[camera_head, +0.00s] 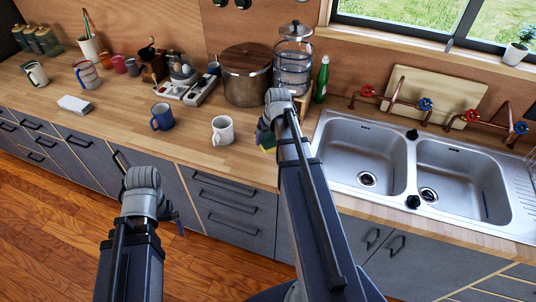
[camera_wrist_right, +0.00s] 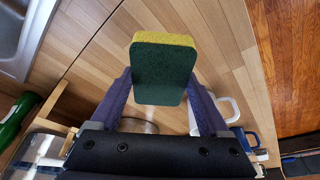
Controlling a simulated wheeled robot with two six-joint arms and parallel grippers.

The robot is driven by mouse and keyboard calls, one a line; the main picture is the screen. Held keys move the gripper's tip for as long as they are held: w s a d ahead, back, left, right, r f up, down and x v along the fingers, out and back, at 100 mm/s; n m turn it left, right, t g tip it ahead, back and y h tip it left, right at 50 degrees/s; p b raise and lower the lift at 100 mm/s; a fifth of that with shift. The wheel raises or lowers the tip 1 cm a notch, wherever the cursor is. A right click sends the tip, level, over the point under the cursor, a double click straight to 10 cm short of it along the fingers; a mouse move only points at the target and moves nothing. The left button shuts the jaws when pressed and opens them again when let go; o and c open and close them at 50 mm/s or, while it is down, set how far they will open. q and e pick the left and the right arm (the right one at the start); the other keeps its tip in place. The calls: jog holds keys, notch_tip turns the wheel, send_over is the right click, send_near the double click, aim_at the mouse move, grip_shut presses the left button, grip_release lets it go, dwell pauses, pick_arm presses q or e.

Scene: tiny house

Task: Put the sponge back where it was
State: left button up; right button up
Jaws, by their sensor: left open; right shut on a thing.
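The sponge (camera_wrist_right: 162,72), dark green with a yellow layer, is held between the two fingers of my right gripper in the right wrist view. In the head view only a small part of the sponge (camera_head: 267,146) shows beside my right arm. My right gripper (camera_head: 264,132) is shut on it over the wooden counter, left of the sink and just right of the white mug. My left gripper (camera_head: 174,217) is open and low in front of the drawers, largely hidden behind its own wrist. Whether the sponge touches the counter cannot be told.
A white mug (camera_head: 222,131) and a blue mug (camera_head: 162,117) stand on the counter (camera_head: 115,125). A large pot (camera_head: 246,76), glass jar (camera_head: 294,62) and green bottle (camera_head: 322,80) stand behind. The double sink (camera_head: 365,158) is right. A white block (camera_head: 75,104) lies left.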

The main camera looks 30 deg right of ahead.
aim_at(268, 156)
jog(key=shift+f+b, duration=2.65)
jog(key=shift+f, duration=0.55)
jog(key=shift+f, duration=0.2)
jog(key=o, duration=1)
jog(key=shift+o, duration=0.2)
jog(key=shift+r, duration=0.1)
jog(key=p+v, duration=1.1)
jog(key=v, duration=0.1)
jog(key=shift+s+r+p, duration=0.1)
jog(key=shift+r+p, duration=0.05)
jog(key=shift+p, duration=0.15)
